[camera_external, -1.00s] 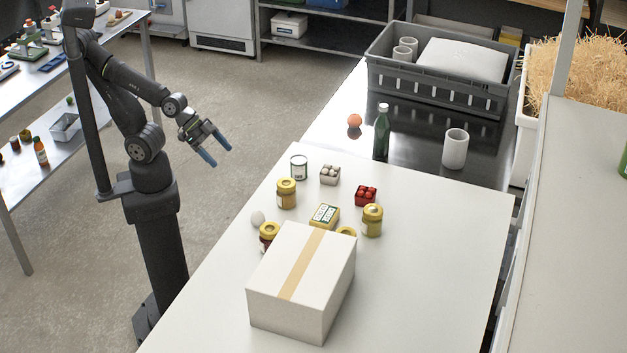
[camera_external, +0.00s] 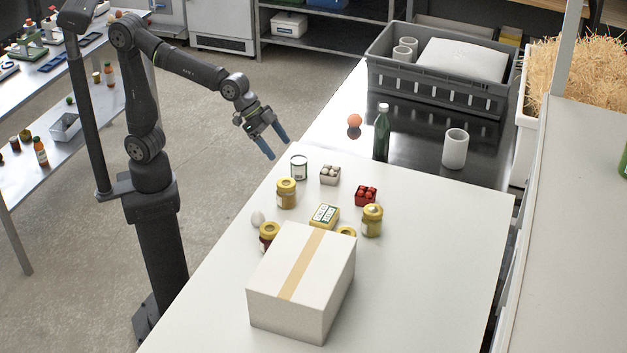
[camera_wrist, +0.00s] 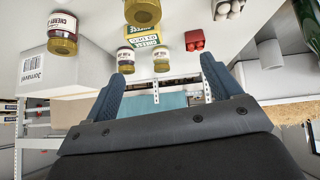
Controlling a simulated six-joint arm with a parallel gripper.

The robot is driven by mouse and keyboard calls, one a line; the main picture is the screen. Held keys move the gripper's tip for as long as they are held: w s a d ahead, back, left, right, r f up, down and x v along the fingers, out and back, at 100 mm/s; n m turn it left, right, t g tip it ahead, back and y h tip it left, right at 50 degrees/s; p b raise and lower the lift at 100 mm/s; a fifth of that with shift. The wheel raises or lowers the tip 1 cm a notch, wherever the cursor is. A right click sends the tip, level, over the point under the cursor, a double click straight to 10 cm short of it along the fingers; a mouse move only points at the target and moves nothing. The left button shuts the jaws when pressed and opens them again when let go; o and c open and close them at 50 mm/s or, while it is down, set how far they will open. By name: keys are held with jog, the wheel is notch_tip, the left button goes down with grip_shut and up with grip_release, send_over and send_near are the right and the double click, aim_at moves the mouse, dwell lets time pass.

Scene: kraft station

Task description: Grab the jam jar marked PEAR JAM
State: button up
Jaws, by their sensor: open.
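Several gold-lidded jam jars stand on the white table: a jar (camera_external: 286,194) at the back left, another jar (camera_external: 372,221) on the right, a dark red jar (camera_external: 268,236) on the left, and a jar (camera_external: 346,231) mostly hidden behind the box. No label is readable in the external view. In the wrist view one jar (camera_wrist: 62,35) seems labelled CHERRY; a near jar (camera_wrist: 142,12) is cut by the top edge, and the labels of two farther jars (camera_wrist: 125,60) (camera_wrist: 160,58) are too small to read surely. My gripper (camera_external: 279,149) is open and empty, above the table's left edge.
A taped white box (camera_external: 303,275) stands in front of the jars. A green bottle (camera_external: 381,135) stands behind. The right front of the table is clear.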

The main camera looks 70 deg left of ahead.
jog(key=w+d+r, duration=0.1)
jog(key=w+d, duration=0.5)
jog(key=d, duration=0.3)
jog(key=y, duration=0.2)
send_near(373, 218)
jog(key=s+a+r, duration=0.1)
jog(key=a+r, duration=0.2)
jog(key=a, duration=0.3)
jog(key=shift+g, duration=0.3)
jog(key=shift+d+r+x, duration=0.1)
jog(key=shift+d+x, duration=0.05)
jog(key=shift+x, duration=2.7)
jog(key=shift+d+r+x, duration=0.1)
jog(key=shift+d+x, duration=0.1)
jog(key=shift+x, duration=2.65)
jog(key=shift+d+r+x, duration=0.1)
jog(key=shift+d+x, duration=0.05)
jog(key=shift+x, duration=2.7)
jog(key=shift+w, duration=0.1)
jog(key=c, duration=1.3)
